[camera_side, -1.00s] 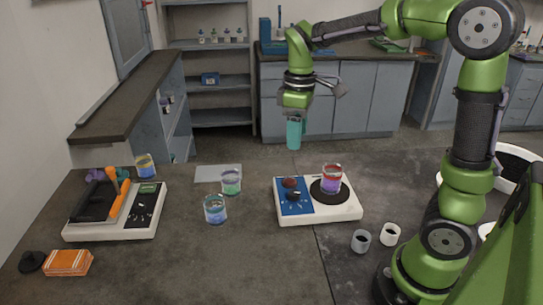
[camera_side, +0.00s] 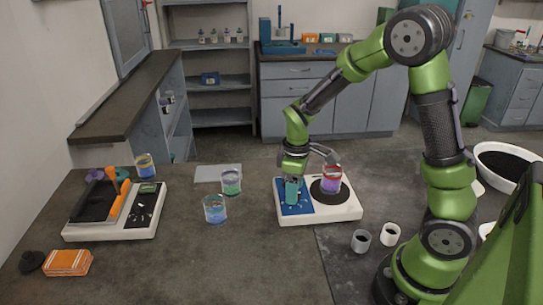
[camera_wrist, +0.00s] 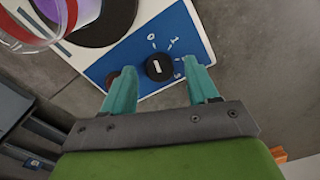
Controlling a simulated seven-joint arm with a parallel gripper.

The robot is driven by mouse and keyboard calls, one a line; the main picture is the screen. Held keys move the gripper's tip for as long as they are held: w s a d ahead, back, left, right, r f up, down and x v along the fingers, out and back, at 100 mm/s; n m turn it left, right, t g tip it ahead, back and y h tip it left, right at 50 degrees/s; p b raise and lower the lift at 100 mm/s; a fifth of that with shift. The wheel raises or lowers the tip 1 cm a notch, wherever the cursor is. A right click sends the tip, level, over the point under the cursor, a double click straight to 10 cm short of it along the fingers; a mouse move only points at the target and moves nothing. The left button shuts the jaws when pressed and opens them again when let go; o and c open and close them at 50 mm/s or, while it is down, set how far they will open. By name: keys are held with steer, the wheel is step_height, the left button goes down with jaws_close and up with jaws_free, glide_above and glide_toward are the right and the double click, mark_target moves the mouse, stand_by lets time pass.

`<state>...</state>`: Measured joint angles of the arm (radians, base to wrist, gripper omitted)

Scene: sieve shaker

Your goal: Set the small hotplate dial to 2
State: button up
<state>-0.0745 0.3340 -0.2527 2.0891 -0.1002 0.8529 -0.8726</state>
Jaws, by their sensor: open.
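The white hotplate (camera_side: 340,213) with a blue panel (camera_side: 305,209) stands mid-table; a beaker with red and purple contents (camera_side: 331,180) is on its round black plate (camera_side: 318,193). My gripper (camera_side: 292,198) is open, pointing down over the blue panel and hiding its dials in the side view. In the wrist view, the small black dial (camera_wrist: 158,67) lies between my open fingertips (camera_wrist: 159,73), with a gap on each side. Its white mark is roughly upright in that picture; a 0 is printed above it and a 1 to the upper right. A dark reddish dial (camera_wrist: 114,76) is partly behind the left finger.
Two beakers, one green (camera_side: 231,182) and one blue (camera_side: 215,209), stand left of the hotplate. Two small cups (camera_side: 361,241) are at its front right. A second white device (camera_side: 112,229) is at the left. The table front is clear.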

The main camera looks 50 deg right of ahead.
steer(key=shift+f, duration=0.4)
steer(key=shift+c, duration=0.4)
steer(key=c, duration=1)
steer(key=shift+o, duration=0.2)
